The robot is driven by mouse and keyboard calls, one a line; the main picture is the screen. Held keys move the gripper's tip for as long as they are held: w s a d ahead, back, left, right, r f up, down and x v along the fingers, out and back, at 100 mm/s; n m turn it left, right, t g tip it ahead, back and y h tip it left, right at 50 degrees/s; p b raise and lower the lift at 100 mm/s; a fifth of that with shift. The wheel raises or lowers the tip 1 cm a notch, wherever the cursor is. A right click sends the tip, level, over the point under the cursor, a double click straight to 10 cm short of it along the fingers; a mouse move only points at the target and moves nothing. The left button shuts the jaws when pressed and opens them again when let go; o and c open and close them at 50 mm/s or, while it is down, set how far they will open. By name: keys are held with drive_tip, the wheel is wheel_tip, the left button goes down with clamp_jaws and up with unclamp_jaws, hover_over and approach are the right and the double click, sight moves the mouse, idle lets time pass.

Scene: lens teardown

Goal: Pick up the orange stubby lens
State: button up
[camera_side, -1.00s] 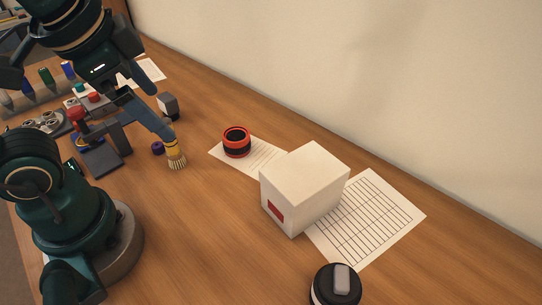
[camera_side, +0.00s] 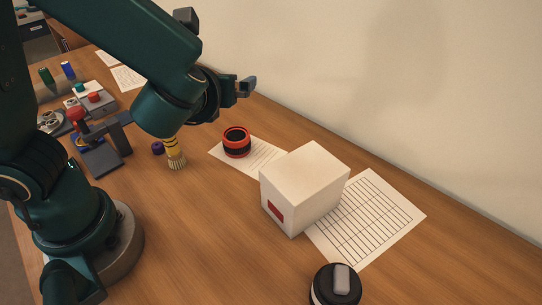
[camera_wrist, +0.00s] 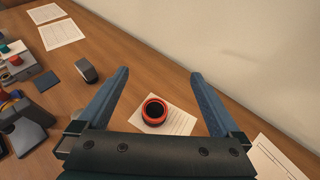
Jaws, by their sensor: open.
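The orange stubby lens (camera_side: 236,142) is a short orange-red cylinder with a black band and dark top. It stands upright on a sheet of lined paper (camera_side: 262,164) in the side view. In the wrist view the lens (camera_wrist: 154,110) shows between and beyond my two fingers. My gripper (camera_wrist: 160,86) is open and empty, with its fingers spread wide on either side of the lens in the picture. In the side view my gripper (camera_side: 247,86) is above the table near the wall, higher than the lens and apart from it.
A white box (camera_side: 303,188) stands right of the lens, beside a gridded sheet (camera_side: 378,212). A yellow brush (camera_side: 175,155) and small purple piece (camera_side: 157,148) lie to its left. A black round container (camera_side: 336,287) stands in front. The wall rises close behind.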

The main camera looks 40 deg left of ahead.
sight(233, 146)
wheel_tip(233, 146, down, 15)
drive_tip(key=shift+a+f, duration=0.15)
drive_tip(key=shift+x, duration=2.45)
drive_tip(key=c, duration=1.5)
